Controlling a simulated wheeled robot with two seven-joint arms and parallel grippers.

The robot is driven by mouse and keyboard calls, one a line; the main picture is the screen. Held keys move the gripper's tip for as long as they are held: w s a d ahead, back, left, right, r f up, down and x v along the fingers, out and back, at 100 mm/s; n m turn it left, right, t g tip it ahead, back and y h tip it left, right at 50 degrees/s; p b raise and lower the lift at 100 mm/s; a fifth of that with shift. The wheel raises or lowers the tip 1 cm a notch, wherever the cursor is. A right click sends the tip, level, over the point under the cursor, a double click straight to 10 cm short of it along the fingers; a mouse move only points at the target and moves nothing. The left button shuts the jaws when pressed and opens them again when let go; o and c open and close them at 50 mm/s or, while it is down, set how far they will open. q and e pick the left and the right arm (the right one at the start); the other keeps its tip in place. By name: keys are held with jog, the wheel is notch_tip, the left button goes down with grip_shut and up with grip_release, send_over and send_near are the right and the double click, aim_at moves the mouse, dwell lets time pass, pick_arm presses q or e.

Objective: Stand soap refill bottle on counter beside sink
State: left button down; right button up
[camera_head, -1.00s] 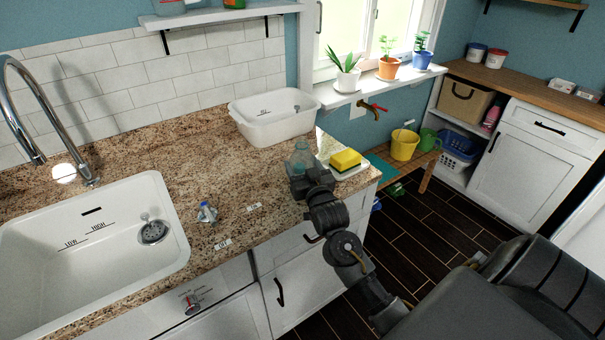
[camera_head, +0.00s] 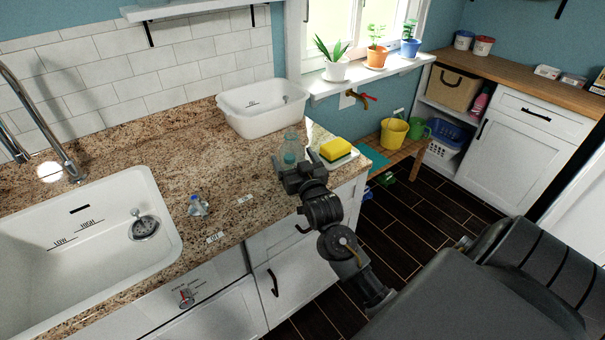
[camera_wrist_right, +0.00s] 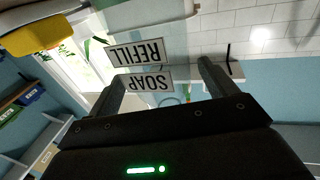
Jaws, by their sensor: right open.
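The soap refill bottle (camera_head: 291,147) is clear with teal liquid low inside. It stands on the granite counter (camera_head: 190,145) between the white tub and the sponge, well to the right of the sink (camera_head: 70,245). My right gripper (camera_head: 295,163) is open in front of it, with its fingertips close by the bottle's sides. In the right wrist view, the bottle's labels reading SOAP (camera_wrist_right: 150,82) and REFILL show upside down between the fingers. I cannot tell whether either finger touches the bottle. My left gripper is not in view.
A white tub (camera_head: 262,108) stands behind the bottle. A yellow sponge (camera_head: 335,149) lies on a white dish to its right. A small blue-capped bottle (camera_head: 198,206) and small labels are near the sink. The counter's middle is clear.

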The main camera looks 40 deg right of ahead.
jog(key=b+v, duration=0.1)
jog(key=v, duration=0.9)
jog(key=shift+s+b, duration=0.3)
jog(key=shift+b, duration=0.1)
